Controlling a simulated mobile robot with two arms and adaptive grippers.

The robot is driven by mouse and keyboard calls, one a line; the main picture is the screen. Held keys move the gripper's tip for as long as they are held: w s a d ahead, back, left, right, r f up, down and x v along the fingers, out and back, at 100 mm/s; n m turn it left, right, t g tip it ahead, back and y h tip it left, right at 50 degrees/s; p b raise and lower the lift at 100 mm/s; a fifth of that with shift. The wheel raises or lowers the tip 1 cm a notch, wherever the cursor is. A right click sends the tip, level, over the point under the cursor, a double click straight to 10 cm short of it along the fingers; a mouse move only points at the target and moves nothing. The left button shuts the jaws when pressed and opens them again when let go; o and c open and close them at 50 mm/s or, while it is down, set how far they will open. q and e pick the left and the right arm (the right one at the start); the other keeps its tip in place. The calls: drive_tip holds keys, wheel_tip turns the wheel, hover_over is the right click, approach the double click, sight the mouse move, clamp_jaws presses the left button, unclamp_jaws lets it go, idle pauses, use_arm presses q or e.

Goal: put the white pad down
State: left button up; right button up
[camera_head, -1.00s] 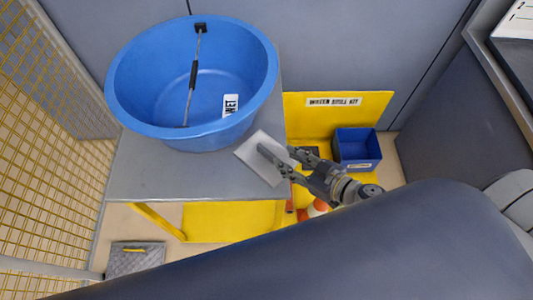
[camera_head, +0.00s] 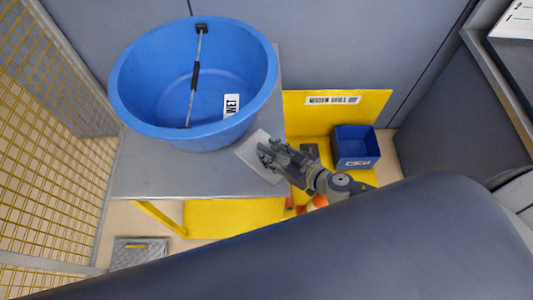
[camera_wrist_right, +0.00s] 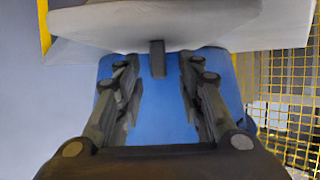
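The white pad (camera_head: 246,153) is at the right edge of the grey table, just below the blue tub in the head view. In the right wrist view the pad (camera_wrist_right: 110,25) spans the top, with its short grey handle (camera_wrist_right: 157,60) pointing toward me. My right gripper (camera_head: 266,153) is at the pad and covers part of it. In the wrist view its two fingers stand apart on either side of the handle, with gaps showing. I cannot tell whether the pad rests flat on the table. My left gripper is not in view.
The blue tub (camera_head: 150,85), with a WET label (camera_head: 231,105), fills most of the grey table (camera_head: 180,178). A small dark blue bin (camera_head: 355,148) stands on the yellow spill-kit stand (camera_head: 295,110) to the right. A yellow mesh fence (camera_head: 45,110) is at left. The table's front is clear.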

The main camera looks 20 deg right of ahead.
drive_tip(key=shift+c, duration=0.6)
clamp_jaws()
drive_tip(key=shift+r, duration=0.1)
